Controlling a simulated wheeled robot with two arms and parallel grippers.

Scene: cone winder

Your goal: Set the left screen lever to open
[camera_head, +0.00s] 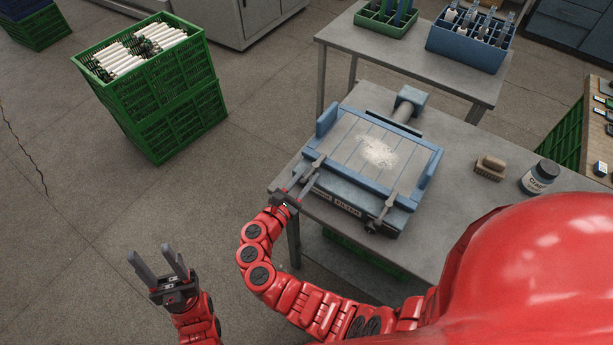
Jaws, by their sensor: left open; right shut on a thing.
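The screen unit (363,190), a blue-framed box with a pale slatted top, sits on the grey table. Its left screen lever (316,164) is a grey arm with a knob at the front left corner. A similar right lever (388,205) is at the front right. My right gripper (302,180) is at the left lever and shut on it; its fingers partly hide the lever's lower end. My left gripper (158,264) is open and empty, over the floor left of the table. The lever's open and closed marks cannot be read.
A brush (490,167) and a labelled jar (539,177) stand on the grey table (455,215) to the right. A green crate (170,120) of white tubes stands on the floor at left. A second table behind holds a blue crate (465,45). Floor around my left gripper is clear.

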